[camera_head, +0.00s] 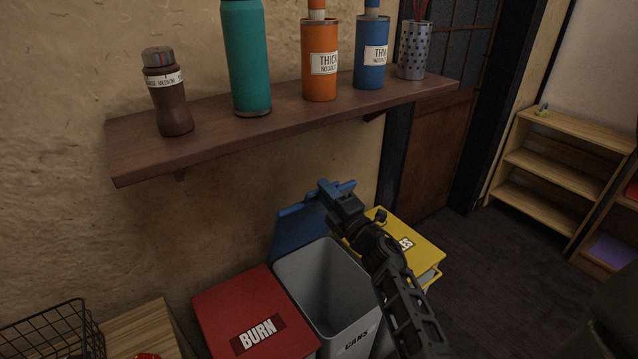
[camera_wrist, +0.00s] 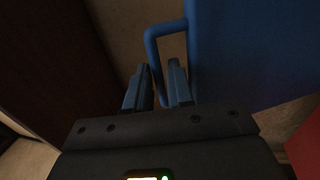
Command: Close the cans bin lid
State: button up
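The cans bin (camera_head: 338,318) is a grey open-topped bin labelled CANS, and it looks empty inside. Its blue lid (camera_head: 295,232) stands raised at the back of the bin, near the wall. My gripper (camera_head: 328,192) is at the lid's upper right, partly covering it. In the wrist view the blue lid (camera_wrist: 250,50) fills the right side, and its bent bar handle (camera_wrist: 153,50) runs down between my two fingers.
A closed red BURN bin (camera_head: 250,310) stands left of the cans bin, and a yellow-lidded bin (camera_head: 425,247) stands right. A wooden shelf (camera_head: 220,130) with bottles and canisters juts out above. Dark floor (camera_head: 500,270) is clear at the right.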

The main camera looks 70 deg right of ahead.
jog(key=shift+x, duration=1.55)
jog(key=shift+a, duration=0.1)
grip_shut()
